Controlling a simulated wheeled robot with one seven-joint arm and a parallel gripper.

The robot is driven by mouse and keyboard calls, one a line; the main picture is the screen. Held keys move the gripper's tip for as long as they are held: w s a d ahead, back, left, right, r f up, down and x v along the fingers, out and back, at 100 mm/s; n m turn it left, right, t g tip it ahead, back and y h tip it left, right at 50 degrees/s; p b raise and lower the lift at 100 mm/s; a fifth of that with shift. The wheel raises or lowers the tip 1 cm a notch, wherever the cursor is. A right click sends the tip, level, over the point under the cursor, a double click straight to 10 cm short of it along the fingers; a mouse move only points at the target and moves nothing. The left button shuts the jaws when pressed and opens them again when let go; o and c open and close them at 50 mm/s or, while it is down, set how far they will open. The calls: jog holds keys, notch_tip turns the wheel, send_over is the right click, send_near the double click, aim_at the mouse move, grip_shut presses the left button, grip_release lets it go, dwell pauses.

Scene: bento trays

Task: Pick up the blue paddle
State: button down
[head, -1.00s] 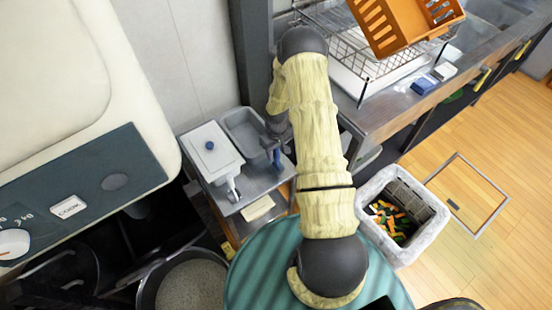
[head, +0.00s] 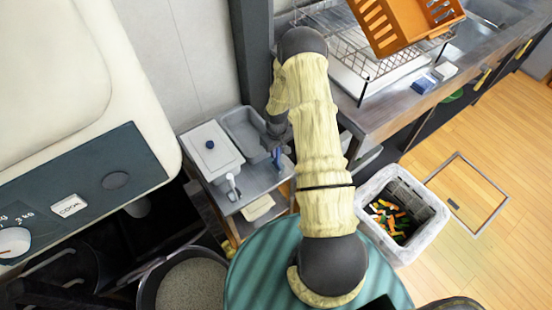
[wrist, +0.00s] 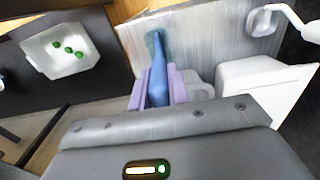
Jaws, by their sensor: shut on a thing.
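Most of my gripper is hidden by the arm there. I cannot tell whether the paddle touches the table.
The small metal table (head: 262,184) bears a white lidded container (head: 212,158) and an open metal pan (head: 236,122). A lined bin (head: 425,235) stands at right. An orange basket (head: 400,45) sits in a wire rack above. A rice pot (head: 150,285) is at lower left.

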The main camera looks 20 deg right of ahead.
jog(key=shift+w+r, duration=0.15)
jog(key=shift+r, duration=0.4)
notch_tip(320, 180, up, 9)
jog(key=shift+f+b, duration=0.1)
jog(key=shift+b, duration=0.65)
dwell(0.7)
jog(key=s+a+r+m+p, duration=0.2)
jog(key=a+r+p, duration=0.8)
jog(key=p, duration=0.7)
jog(key=shift+s+a+r, duration=0.4)
jog(key=shift+s+r, duration=0.2)
jog(key=shift+s, duration=0.25)
